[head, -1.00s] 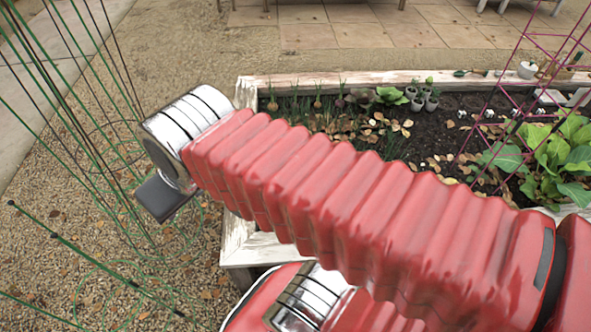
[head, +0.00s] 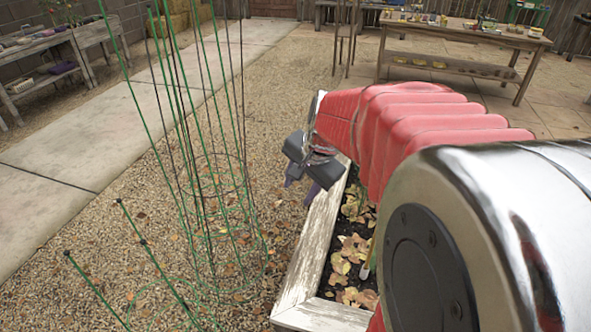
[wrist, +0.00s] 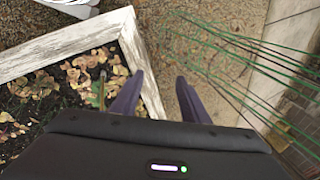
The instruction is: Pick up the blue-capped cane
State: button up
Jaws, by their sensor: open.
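I cannot make out a blue cap on any cane in these views. Several thin green and dark canes stand in a cluster (head: 215,170) on the gravel left of the bed in the head view. Two shorter dark-tipped green canes (head: 160,270) lean at its front left. In the wrist view green canes (wrist: 245,65) cross the right side. My gripper (head: 303,186) is open and empty, its purple fingers pointing down beside the bed's edge. In the wrist view my gripper (wrist: 160,80) has its fingers apart, with gravel and the bed's rim showing between and beside them.
The raised bed's whitewashed wooden rim (head: 312,235) runs close beside my gripper. Dry leaves (head: 350,265) and a small upright stick (wrist: 102,90) are in the bed. Open gravel (head: 110,200) lies left. Benches (head: 470,35) stand far behind.

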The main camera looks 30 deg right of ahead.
jog(key=d+f+m, duration=0.7)
jog(key=d+f, duration=0.1)
jog(key=d, duration=0.5)
jog(key=d+f+m, duration=0.8)
jog(key=d, duration=0.5)
jog(key=s+d+f+m, duration=0.4)
jog(key=d+f+m, duration=0.1)
jog(key=d+f, duration=0.3)
jog(key=shift+s+d+f+m, duration=0.2)
jog(key=shift+s+d+m, duration=0.15)
jog(key=shift+d, duration=0.15)
jog(key=x, duration=0.8)
jog(key=shift+w+f, duration=0.2)
jog(key=shift+w, duration=0.05)
jog(key=shift+a, duration=0.2)
jog(key=x, duration=0.5)
jog(key=shift+w+a, duration=0.25)
